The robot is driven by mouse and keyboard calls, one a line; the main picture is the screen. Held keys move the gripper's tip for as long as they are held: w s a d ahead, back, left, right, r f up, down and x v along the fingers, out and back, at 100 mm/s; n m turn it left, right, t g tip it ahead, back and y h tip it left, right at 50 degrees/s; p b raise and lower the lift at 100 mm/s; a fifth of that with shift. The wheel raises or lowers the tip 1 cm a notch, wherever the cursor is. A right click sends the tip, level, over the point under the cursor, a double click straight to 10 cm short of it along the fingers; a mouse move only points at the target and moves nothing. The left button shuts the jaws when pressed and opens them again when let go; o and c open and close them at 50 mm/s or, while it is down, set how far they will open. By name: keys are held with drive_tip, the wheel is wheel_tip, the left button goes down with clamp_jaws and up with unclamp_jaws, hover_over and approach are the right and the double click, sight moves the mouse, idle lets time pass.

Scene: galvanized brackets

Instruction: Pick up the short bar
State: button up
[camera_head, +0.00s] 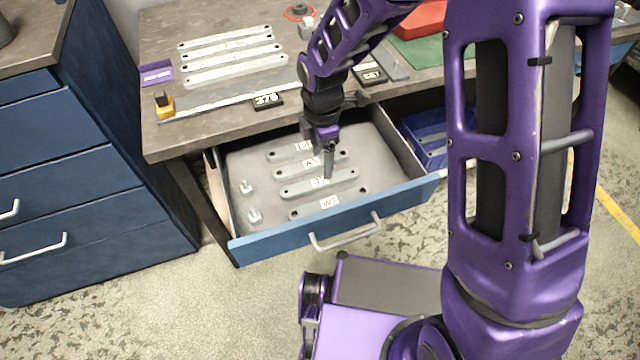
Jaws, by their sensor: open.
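Several grey flat bars with a hole near each end lie in the open drawer, each with a white label. They look shorter than the bars on the bench top. The front one (300,212) lies nearest the drawer front. A second bar (295,190) lies behind it, then a third (288,173) and a fourth (279,155) farther back. I cannot tell which one the task means. My gripper (328,174) is open and points down into the drawer, over the right part of the second bar. Whether its fingertips touch or straddle that bar is too small to tell.
The blue-fronted drawer (290,245) stands open, with small metal fittings (254,215) at its left. Longer grey bars (235,68) lie on the bench top (200,140). A blue bin (428,150) is right of the drawer. Blue cabinets (80,190) stand at the left.

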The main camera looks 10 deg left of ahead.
sight(322, 181)
wheel_tip(322, 181, down, 8)
drive_tip(key=shift+r+b, duration=0.15)
drive_tip(key=shift+b, duration=0.5)
clamp_jaws()
drive_tip(key=shift+r, duration=0.1)
